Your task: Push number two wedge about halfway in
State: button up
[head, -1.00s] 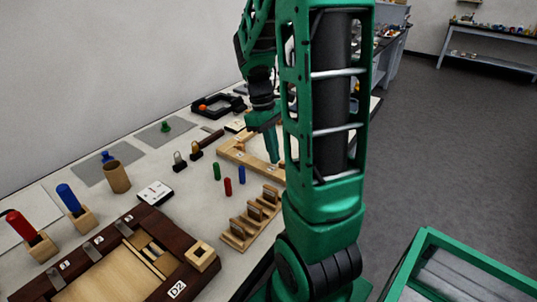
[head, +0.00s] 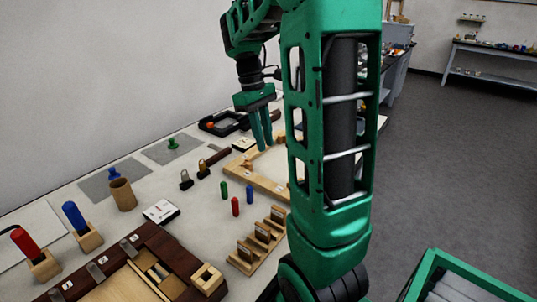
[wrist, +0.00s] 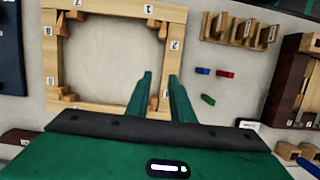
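The wooden frame (wrist: 52,60) lies flat on the table, with numbered labels on its rails and small wooden wedges in its corners. In the wrist view the label 2 is on the right rail, and a wedge (wrist: 163,31) sits beside it at the upper right corner. How far that wedge is in is too small to tell. My gripper (wrist: 160,76) is above the right rail, below that wedge in the picture, its fingers apart with nothing held. In the head view my gripper (head: 264,148) hangs over the frame (head: 262,182), partly hidden by my arm.
A slotted wooden rack (head: 243,262) is in front. A dark-framed box (head: 150,238) and a wooden cup (head: 123,194) are at left. Two padlocks stand behind the pegs.

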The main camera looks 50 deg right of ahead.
jog(key=s+d+m+t+y, duration=0.2)
jog(key=s+d+m+y, duration=0.45)
jog(key=m, duration=1.15)
jog(key=shift+h, duration=0.85)
jog(key=x, duration=0.3)
jog(key=s+x, duration=0.1)
jog(key=x, duration=0.3)
jog(key=s+x, duration=0.1)
jog(key=x, duration=0.3)
jog(key=shift+r, duration=0.1)
